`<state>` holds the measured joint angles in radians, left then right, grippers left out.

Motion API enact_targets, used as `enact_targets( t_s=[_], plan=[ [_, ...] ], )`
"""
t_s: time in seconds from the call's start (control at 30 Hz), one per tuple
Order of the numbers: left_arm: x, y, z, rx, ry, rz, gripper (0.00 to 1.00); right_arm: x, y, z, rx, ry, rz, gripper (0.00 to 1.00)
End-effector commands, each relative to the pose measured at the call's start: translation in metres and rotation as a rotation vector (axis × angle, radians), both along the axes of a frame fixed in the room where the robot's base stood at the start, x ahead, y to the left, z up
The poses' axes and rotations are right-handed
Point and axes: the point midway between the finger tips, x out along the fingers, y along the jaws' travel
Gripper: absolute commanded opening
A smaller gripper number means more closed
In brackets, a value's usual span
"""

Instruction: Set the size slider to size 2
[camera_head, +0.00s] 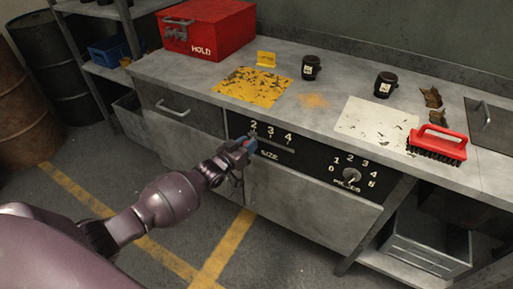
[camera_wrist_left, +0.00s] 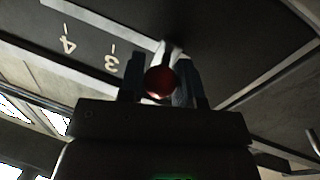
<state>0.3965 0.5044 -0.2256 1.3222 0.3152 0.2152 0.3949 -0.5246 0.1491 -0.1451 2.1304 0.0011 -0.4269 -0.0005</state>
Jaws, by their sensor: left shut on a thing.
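The size slider's panel (camera_head: 275,160) is black, set in the bench front, with white marks 2, 3 and 4 above a horizontal slot (camera_head: 279,147) and the word SIZE below. My left gripper (camera_head: 246,147) is at the slot's left end, below the 2. In the left wrist view the gripper (camera_wrist_left: 161,82) is shut on the slider's red round knob (camera_wrist_left: 160,82), between its two fingers. The 3 and 4 show left of the knob there; the 2 is out of sight. My right gripper is in neither view.
Right of the slider is a dial (camera_head: 351,176) marked 0 to 5 or so. A red HOLD box (camera_head: 207,30), two black mugs and a red brush (camera_head: 438,143) are on the bench top.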

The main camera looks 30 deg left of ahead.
Motion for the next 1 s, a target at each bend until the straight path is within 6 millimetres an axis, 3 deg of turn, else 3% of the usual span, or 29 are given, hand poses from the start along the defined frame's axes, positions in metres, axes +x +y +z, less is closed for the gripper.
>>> enact_targets(
  t_s=[0.27, 0.3, 0.47, 0.8, 1.0],
  plan=[
    [0.000, 0.006, -0.001, 0.004, 0.004, 0.007, 0.00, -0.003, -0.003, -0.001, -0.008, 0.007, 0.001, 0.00],
    [0.000, 0.006, 0.000, 0.004, 0.004, 0.007, 0.33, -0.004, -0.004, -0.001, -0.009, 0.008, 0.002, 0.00],
    [0.000, 0.006, 0.000, 0.004, 0.003, 0.006, 0.56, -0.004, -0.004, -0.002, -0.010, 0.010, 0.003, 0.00],
    [-0.002, 0.005, 0.000, 0.002, 0.001, 0.005, 0.56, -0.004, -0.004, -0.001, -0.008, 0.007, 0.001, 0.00],
    [-0.023, 0.010, 0.002, 0.002, 0.000, 0.005, 0.56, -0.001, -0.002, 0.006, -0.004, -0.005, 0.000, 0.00]
  ],
)
